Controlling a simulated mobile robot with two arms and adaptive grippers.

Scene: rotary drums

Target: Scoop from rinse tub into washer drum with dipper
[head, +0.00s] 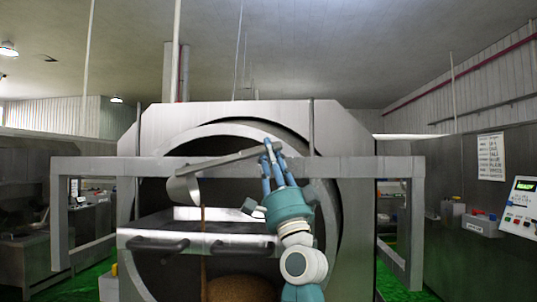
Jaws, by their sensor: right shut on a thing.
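My right gripper (271,158) is shut on the handle of a long metal dipper (222,161). The handle slopes down to the left, and the dipper's cup (183,189) hangs at its left end, in front of the washer drum (250,131). The drum's round opening faces me, and its inside is dark. A thin brown vertical streak runs down from near the cup; I cannot tell if it is pouring liquid. A brown rounded mass (240,289) shows low in the opening. I cannot make out the rinse tub for certain. My left gripper is out of view.
A grey horizontal bar frame (88,168) spans the drum's front. A metal shelf with dark handles (160,243) crosses the opening below the cup. A control panel (520,205) with a green display stands at right. Green floor (400,285) shows at both sides.

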